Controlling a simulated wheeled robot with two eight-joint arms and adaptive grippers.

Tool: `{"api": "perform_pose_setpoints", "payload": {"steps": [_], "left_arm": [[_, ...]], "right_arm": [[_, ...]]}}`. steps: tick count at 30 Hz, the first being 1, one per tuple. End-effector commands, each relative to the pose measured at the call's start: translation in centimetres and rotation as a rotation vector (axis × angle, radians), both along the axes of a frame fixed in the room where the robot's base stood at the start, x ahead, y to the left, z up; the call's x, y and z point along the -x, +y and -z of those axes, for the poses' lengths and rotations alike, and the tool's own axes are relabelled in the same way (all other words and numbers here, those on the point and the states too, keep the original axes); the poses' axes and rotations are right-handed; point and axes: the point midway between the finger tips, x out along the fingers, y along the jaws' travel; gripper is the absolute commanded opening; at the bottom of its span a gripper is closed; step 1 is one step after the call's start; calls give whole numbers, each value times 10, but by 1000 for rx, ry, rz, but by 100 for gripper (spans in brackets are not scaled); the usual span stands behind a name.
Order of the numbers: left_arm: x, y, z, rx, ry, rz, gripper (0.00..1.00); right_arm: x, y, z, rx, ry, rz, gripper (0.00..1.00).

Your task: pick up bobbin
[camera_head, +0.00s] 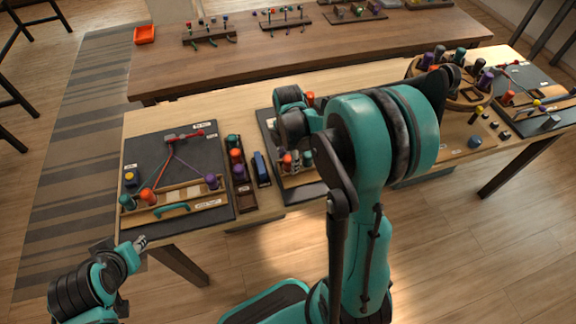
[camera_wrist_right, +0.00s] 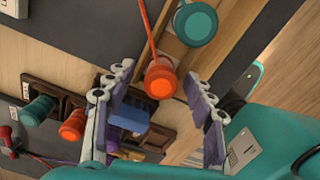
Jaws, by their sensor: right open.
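An orange bobbin (camera_wrist_right: 160,84) with a red cord sits between the spread fingers of my right gripper (camera_wrist_right: 159,73) in the right wrist view; I cannot tell whether they touch it. A teal bobbin (camera_wrist_right: 195,22) stands beside it. In the head view, this orange bobbin (camera_head: 287,160) is at the second board, with my right arm covering much of that board and hiding the fingers. My left gripper (camera_head: 141,243) is low at the left, off the front edge of the table; its jaw gap is too small to judge.
The left board (camera_head: 140,160) holds corded bobbins, a wooden bar and a teal handle. Right of it are a dark bobbin rack (camera_head: 240,190) and a blue block (camera_head: 261,168). A round wooden holder (camera_head: 417,70) with several bobbins stands at the right. A second table (camera_head: 350,45) is behind.

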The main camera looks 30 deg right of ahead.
Motion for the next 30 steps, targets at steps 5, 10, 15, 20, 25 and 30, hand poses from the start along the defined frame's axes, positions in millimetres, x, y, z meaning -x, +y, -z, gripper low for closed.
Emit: {"api": "perform_pose_setpoints", "payload": {"steps": [5, 10, 15, 20, 25, 30], "left_arm": [[0, 0, -1, 0, 0, 0, 32], [0, 0, -1, 0, 0, 0, 32], [0, 0, -1, 0, 0, 0, 32], [0, 0, -2, 0, 0, 0, 32], [0, 0, -7, 0, 0, 0, 32], [0, 0, -20, 0, 0, 0, 32]], "right_arm": [[0, 0, -1, 0, 0, 0, 54], [0, 0, -1, 0, 0, 0, 9], [0, 0, -1, 0, 0, 0, 0], [0, 0, -2, 0, 0, 0, 0], [0, 0, -11, 0, 0, 0, 0], [0, 0, -38, 0, 0, 0, 0]]}}
